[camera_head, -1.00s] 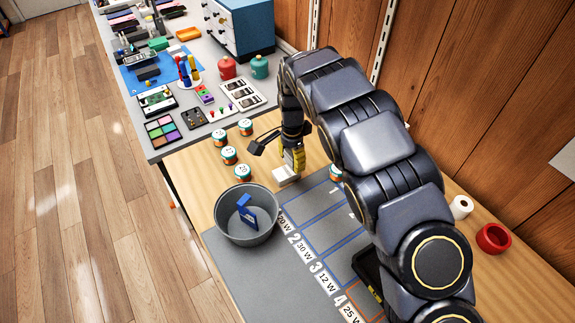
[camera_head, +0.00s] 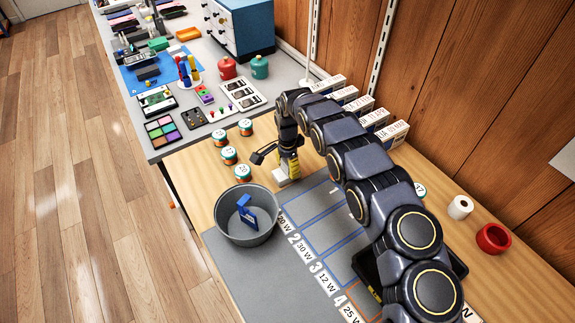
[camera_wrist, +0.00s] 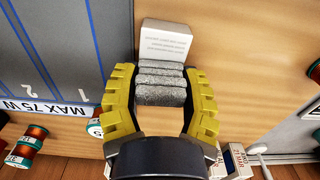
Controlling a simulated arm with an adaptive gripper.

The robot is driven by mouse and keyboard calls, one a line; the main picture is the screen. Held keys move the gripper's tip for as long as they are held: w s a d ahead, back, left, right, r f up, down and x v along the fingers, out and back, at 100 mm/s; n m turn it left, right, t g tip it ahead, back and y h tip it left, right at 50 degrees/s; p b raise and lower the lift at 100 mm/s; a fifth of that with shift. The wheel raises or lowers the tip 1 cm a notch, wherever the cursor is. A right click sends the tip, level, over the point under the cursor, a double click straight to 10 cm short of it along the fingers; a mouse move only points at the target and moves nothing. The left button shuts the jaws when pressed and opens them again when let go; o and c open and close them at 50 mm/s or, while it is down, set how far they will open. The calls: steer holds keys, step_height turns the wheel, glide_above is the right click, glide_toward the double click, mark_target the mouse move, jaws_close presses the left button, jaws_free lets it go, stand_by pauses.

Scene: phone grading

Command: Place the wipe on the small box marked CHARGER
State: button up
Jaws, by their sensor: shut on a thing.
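My gripper (camera_head: 290,168) points down over the wooden bench, just behind the grey mat. In the wrist view its yellow fingers (camera_wrist: 160,108) are shut on a grey, rough, ridged piece, which looks like the wipe (camera_wrist: 160,94). A small white box (camera_wrist: 166,40) with fine print lies right beyond the wipe; the print is too small to read, so I cannot tell if it says CHARGER. The white box also shows in the head view (camera_head: 280,183), low beside the fingertips. I cannot tell whether the wipe touches the box.
A grey bin (camera_head: 222,212) with a blue item inside stands front left. Several labelled spools (camera_head: 228,155) stand left of my gripper. Upright white boxes (camera_head: 393,130) line the wall. A marked grey mat (camera_head: 225,262) lies in front. A white roll (camera_head: 460,207) and red ring (camera_head: 493,238) lie right.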

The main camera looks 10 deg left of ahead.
steer(key=o, duration=0.7)
steer(key=shift+f, duration=0.1)
steer(key=shift+o, duration=0.2)
